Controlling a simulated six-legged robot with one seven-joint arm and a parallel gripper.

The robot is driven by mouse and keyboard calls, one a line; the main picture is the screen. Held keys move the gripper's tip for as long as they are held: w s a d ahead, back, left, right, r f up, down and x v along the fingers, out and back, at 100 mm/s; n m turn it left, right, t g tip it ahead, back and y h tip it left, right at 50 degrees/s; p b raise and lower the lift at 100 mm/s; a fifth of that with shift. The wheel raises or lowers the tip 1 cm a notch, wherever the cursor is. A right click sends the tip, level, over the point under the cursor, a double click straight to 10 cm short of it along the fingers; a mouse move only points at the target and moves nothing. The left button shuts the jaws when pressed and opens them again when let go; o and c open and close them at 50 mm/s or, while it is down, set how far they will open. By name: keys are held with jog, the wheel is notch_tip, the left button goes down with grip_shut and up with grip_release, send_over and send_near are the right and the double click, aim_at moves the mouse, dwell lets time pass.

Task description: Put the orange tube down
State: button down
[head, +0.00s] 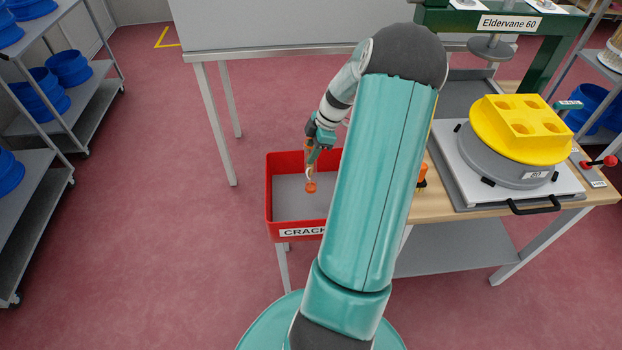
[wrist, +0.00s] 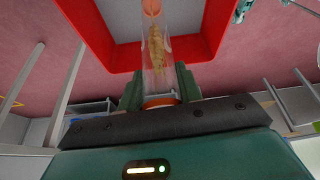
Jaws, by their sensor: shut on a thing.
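The orange tube (head: 310,180) is a clear tube with orange ends, and a wheat ear shows inside it in the wrist view (wrist: 156,50). My gripper (head: 314,151) is shut on it near its upper orange end, and the fingers stand on both sides of the tube in the wrist view (wrist: 160,88). The tube hangs roughly upright over the red bin (head: 269,200), with its lower orange end over the grey inside. I cannot tell whether it touches the bin floor. The bin's label reads "CRACK", the rest hidden behind my arm.
A wooden bench (head: 595,195) right of the bin carries a yellow block with pockets (head: 522,121) on a grey round base. A small orange-topped item (head: 423,171) stands at its left edge. A shelf with blue bowls (head: 37,92) is at left. Open red floor lies between.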

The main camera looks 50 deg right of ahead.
aim_at(311, 167)
jog(key=shift+f, duration=3.7)
jog(key=c, duration=0.9)
grip_release()
jog(key=shift+w, duration=0.1)
jog(key=shift+c, duration=0.2)
